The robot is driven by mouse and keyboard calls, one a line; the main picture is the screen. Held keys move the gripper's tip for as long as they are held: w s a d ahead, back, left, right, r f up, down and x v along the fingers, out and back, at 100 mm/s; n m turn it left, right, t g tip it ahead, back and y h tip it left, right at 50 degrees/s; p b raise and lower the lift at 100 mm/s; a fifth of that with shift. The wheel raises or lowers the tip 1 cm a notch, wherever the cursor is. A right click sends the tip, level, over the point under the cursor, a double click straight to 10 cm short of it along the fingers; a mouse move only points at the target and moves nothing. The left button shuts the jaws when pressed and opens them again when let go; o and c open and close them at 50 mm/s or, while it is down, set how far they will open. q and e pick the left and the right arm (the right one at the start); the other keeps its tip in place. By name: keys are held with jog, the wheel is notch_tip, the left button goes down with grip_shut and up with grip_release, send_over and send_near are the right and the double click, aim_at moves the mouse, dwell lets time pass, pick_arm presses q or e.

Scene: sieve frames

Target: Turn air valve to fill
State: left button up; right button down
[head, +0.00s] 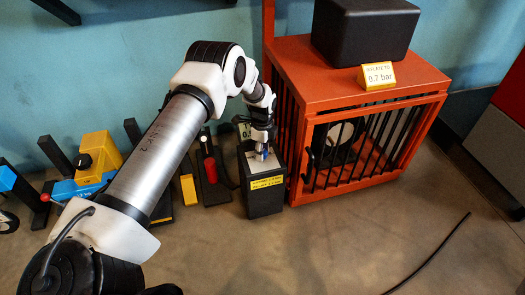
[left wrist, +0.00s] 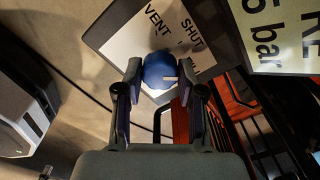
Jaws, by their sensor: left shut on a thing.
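The air valve is a dark box (head: 264,203) with a yellow label, standing on the floor left of the orange cage. Its top plate (left wrist: 135,45) reads "VENT" and "SHUT" in the left wrist view; a third word is partly hidden behind the knob and finger. A round blue knob (left wrist: 160,68) with a short white mark sits on the plate. The mark lies on the knob's right side in that view. My left gripper (head: 262,148) points down onto the box top, its two fingers shut on the knob from both sides. My right gripper is not in view.
The orange barred cage (head: 345,100) stands close right of the valve, with a black box (head: 365,30) and a yellow "0.7 bar" sign (head: 378,76) on top. A red-handled device (head: 210,170) stands to the left. A black cable (head: 430,252) lies on open floor.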

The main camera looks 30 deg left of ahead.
pick_arm(q)
jog(key=shift+f+m, duration=0.1)
jog(key=shift+m, duration=1.8)
jog(key=o, duration=1.1)
jog(key=shift+o, duration=0.2)
notch_tip(320, 180, up, 12)
